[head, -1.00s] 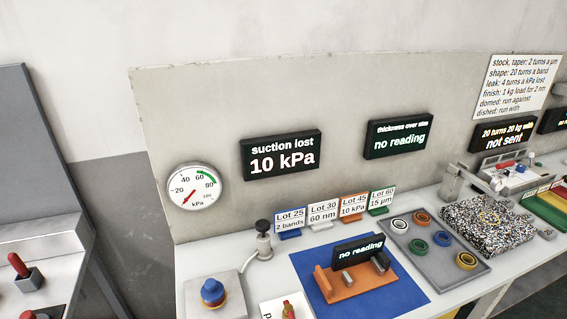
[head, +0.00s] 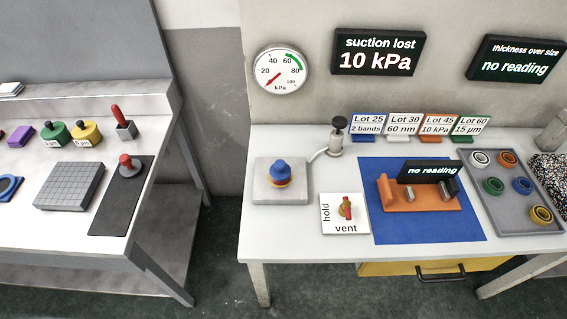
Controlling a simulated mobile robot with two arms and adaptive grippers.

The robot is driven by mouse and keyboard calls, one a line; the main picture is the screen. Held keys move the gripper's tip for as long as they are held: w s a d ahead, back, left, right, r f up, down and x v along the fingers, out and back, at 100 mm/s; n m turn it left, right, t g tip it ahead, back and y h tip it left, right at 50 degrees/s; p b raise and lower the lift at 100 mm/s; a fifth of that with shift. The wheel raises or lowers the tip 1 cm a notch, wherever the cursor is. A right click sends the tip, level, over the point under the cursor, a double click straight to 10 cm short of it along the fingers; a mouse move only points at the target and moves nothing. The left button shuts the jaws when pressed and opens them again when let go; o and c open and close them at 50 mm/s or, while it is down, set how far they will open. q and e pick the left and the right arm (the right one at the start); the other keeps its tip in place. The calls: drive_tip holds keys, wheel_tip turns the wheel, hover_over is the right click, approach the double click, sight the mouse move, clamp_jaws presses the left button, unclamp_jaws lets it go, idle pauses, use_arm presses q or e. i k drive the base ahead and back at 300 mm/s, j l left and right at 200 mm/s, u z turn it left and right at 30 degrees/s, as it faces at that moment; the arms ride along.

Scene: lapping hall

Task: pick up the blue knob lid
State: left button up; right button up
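The blue knob lid (head: 280,168) sits on an orange ring-like piece (head: 279,183) on a grey square block (head: 265,196) at the left end of the right-hand table. It stands upright, with a rounded knob on top. Neither of my grippers shows in the head view.
A hold/vent valve plate (head: 333,226), a black-topped fitting with a hose (head: 337,141) and a blue mat (head: 391,226) with an orange gauge stand (head: 432,199) are near. A tray (head: 493,219) holds several rings. A gap separates the left table (head: 125,241).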

sight(280, 171)
drive_tip(key=l+u, duration=0.35)
drive_tip(key=l, duration=1.2)
